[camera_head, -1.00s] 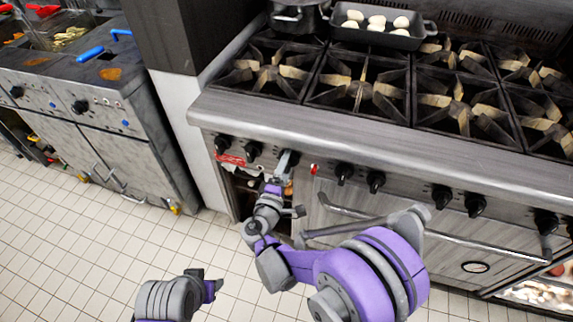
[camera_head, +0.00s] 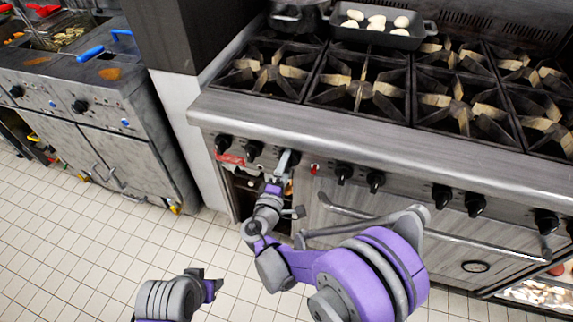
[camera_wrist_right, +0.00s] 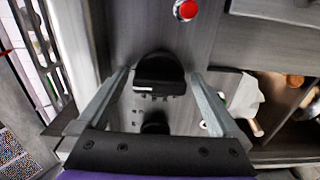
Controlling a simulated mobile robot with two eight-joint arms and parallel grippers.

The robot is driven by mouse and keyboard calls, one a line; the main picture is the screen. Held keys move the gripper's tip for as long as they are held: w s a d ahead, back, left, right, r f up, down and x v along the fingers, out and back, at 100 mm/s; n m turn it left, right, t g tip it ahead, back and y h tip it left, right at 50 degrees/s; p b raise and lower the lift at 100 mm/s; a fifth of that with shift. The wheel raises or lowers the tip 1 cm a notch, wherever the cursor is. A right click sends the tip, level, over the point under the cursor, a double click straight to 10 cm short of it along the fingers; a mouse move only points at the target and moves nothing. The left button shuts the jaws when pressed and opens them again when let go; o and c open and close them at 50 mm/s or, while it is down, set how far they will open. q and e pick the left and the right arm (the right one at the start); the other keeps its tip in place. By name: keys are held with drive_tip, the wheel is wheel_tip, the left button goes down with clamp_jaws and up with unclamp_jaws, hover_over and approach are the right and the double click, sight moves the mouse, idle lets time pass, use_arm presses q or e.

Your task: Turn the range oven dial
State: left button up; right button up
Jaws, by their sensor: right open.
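The range front carries a row of black dials. In the right wrist view, one black dial (camera_wrist_right: 158,75) with a white mark lies between the two fingers of my right gripper (camera_wrist_right: 160,76). The fingers are open, one on each side of it, with gaps that look small; I cannot tell whether either touches it.
The red light also shows in the wrist view (camera_wrist_right: 186,10). Below the panel are an open compartment (camera_head: 243,190) and an oven door handle (camera_head: 440,232). A tray with white round items (camera_head: 375,38) and a dark pot (camera_head: 296,17) stand on top. Fryers (camera_head: 110,110) are at left.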

use_arm(q)
drive_tip(key=shift+r, duration=0.15)
use_arm(e)
drive_tip(key=v, duration=1)
drive_tip(key=shift+s+a, duration=0.15)
drive_tip(key=shift+s, duration=0.25)
drive_tip(key=s+d+f+m+g, duration=0.1)
drive_tip(key=s+d+m+g, duration=0.3)
drive_tip(key=d, duration=0.5)
drive_tip(key=s+d+f+m+g, duration=0.1)
drive_tip(key=s+d+m+g, duration=0.3)
drive_tip(key=d, duration=0.6)
drive_tip(key=s+d+f+m+g+y, duration=0.15)
drive_tip(key=s+m+g+y, duration=0.4)
drive_tip(key=s, duration=0.65)
use_arm(q)
wheel_tip(320, 180, up, 18)
drive_tip(key=w+p, duration=0.2)
drive_tip(key=p, duration=1.4)
drive_tip(key=shift+t, duration=0.4)
use_arm(e)
wheel_tip(320, 180, up, 18)
drive_tip(key=w+t, duration=0.1)
drive_tip(key=shift+m+t, duration=0.35)
